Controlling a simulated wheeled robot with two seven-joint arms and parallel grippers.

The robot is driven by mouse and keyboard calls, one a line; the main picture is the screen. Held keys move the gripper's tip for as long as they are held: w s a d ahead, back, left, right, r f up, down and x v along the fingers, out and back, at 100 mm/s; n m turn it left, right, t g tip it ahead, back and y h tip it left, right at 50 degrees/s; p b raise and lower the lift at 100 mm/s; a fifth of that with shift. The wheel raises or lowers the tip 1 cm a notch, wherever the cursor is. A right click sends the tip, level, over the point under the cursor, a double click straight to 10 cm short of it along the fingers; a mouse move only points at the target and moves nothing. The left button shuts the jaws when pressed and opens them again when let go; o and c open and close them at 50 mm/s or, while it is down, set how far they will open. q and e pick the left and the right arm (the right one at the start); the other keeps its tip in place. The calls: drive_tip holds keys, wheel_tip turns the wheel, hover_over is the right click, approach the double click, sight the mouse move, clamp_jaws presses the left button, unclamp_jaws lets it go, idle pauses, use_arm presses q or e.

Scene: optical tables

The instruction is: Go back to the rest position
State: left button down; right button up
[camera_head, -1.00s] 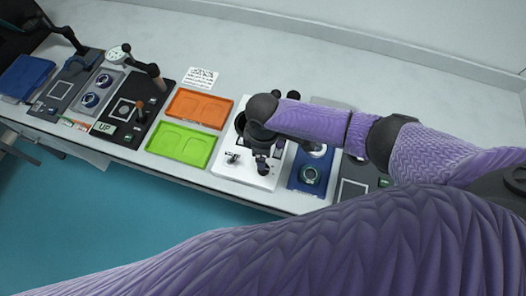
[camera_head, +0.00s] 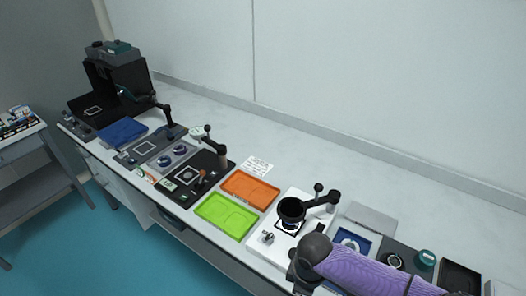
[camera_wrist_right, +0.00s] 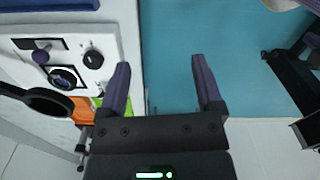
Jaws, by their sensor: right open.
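My right arm (camera_head: 365,271) reaches in from the lower right corner in the head view. Its wrist is over the front edge of the bench, and its fingers are hard to make out there. In the right wrist view my right gripper (camera_wrist_right: 161,62) is open, with nothing between its two fingers. Blue floor shows between and beyond them. My left gripper is in neither current view.
A white unit with a black round holder (camera_head: 291,209) stands left of my wrist. Green (camera_head: 226,215) and orange (camera_head: 250,188) trays lie farther left. A blue-based unit (camera_head: 352,242) is beside my arm. Open floor (camera_head: 110,245) lies in front of the bench.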

drive_tip(key=s+d+f+m+t+b, duration=0.1)
drive_tip(key=s+d+f+m+b, duration=0.15)
drive_tip(key=f, duration=0.55)
drive_tip(key=s+d+f+m+y+b, duration=0.15)
drive_tip(key=s+f+b, duration=0.25)
drive_tip(key=f, duration=0.4)
drive_tip(key=s+d+f+m+t+h+b, duration=0.1)
drive_tip(key=s+f+m+b, duration=0.2)
drive_tip(key=f, duration=0.5)
use_arm(q)
wheel_tip(320, 180, down, 14)
drive_tip(key=s+b, duration=0.1)
drive_tip(key=b, duration=0.3)
drive_tip(key=shift+s+a+r, duration=0.15)
drive_tip(key=shift+s+a, duration=0.1)
drive_tip(key=shift+a, duration=0.1)
use_arm(e)
drive_tip(key=s+d+f+m, duration=0.1)
drive_tip(key=s+f, duration=0.2)
drive_tip(key=s, duration=0.4)
drive_tip(key=s+d+f+m+g, duration=0.1)
drive_tip(key=s+f, duration=0.2)
drive_tip(key=s, duration=0.4)
drive_tip(key=s+d+f+m, duration=0.1)
drive_tip(key=s+d+f, duration=0.1)
drive_tip(key=s+f, duration=0.2)
drive_tip(key=s, duration=0.3)
drive_tip(key=shift+s+m, duration=0.2)
drive_tip(key=shift+m, duration=0.1)
